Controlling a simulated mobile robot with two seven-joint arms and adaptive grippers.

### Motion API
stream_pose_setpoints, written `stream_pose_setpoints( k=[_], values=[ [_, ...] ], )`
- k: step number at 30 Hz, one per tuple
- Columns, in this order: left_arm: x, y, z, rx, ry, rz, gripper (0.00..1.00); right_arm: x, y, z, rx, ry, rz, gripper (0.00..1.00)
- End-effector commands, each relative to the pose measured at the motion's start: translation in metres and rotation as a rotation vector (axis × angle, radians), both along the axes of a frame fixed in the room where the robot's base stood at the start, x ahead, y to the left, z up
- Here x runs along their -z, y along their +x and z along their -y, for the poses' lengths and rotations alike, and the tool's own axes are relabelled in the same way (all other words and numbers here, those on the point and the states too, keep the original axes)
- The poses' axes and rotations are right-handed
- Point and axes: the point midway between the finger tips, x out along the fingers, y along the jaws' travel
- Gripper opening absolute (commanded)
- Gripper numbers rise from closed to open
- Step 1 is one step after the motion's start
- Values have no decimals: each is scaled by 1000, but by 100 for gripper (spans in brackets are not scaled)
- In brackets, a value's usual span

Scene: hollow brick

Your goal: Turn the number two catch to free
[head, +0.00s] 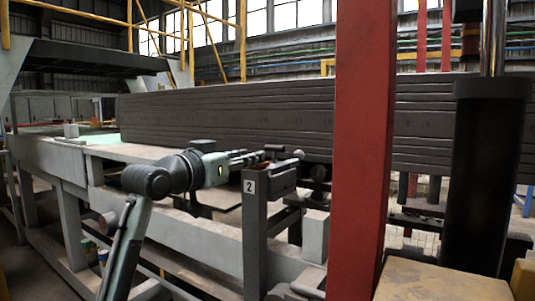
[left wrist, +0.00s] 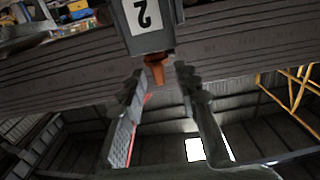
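The number two catch stands on a grey post (head: 255,240) with a white "2" label (head: 250,187). In the left wrist view the label (left wrist: 143,14) is upside down at the top. A rusty orange piece (left wrist: 156,68) sticks out from the post there. A lever with a pale round knob (head: 298,154) shows at the post's top in the head view. My left gripper (head: 252,157) reaches the post top from the left. Its fingers (left wrist: 160,80) are apart, with the orange piece near the gap between their tips; I cannot tell whether they touch it. My right gripper is not in view.
A red upright column (head: 360,140) stands right of the post, with a black cylinder (head: 488,180) farther right. A long stack of dark slabs (head: 220,115) lies behind the catch. A grey frame rail (head: 215,230) runs below my left arm.

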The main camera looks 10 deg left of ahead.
Motion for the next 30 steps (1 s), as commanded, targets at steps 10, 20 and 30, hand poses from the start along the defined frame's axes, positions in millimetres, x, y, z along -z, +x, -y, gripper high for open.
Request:
stream_pose_setpoints(
  k=[10, 20, 30],
  values=[
    [-1, 51, 21, 0, -1, -3, 31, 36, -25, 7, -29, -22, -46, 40],
    [0, 63, 26, -1, 1, -1, 31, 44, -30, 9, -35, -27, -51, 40],
    [1, 63, 26, -1, 0, -1, 2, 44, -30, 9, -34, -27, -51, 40]
  ],
)
